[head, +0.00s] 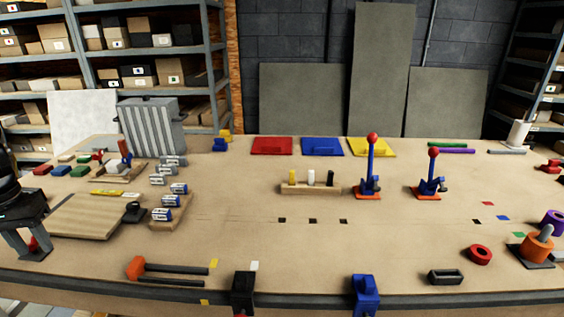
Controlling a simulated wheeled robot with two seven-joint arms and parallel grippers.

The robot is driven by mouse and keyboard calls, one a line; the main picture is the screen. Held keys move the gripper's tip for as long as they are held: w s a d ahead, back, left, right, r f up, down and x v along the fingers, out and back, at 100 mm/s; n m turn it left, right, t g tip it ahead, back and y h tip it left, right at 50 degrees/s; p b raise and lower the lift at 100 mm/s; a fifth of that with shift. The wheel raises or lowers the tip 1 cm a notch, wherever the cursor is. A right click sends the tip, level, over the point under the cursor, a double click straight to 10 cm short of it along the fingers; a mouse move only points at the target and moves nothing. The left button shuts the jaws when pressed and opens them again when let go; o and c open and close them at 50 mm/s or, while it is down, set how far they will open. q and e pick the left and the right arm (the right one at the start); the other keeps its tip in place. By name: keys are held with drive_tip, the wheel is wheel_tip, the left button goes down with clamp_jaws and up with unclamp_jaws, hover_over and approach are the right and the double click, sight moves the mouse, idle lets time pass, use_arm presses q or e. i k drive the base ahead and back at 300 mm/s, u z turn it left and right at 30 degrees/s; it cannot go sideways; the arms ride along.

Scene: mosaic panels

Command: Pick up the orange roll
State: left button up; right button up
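The orange roll (535,248) is at the far right of the workbench. It sits on a dark flat base with a light grey peg slanting up out of its top. My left gripper (31,245) is at the left edge of the head view, far across the bench from the roll. Its fingers are apart and a small red patch shows between them; I see nothing held. My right gripper is not in view.
A purple roll (552,222) stands just behind the orange one. A red ring (479,254) and a dark tray (445,277) lie to its left. Red-knobbed blue levers (431,177) stand further back. An orange-headed hammer (137,268) lies at front left. The bench middle is mostly clear.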

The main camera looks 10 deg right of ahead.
sight(535, 251)
drive_tip(key=i, duration=0.75)
drive_tip(key=z, duration=3.6)
drive_tip(key=i, duration=0.5)
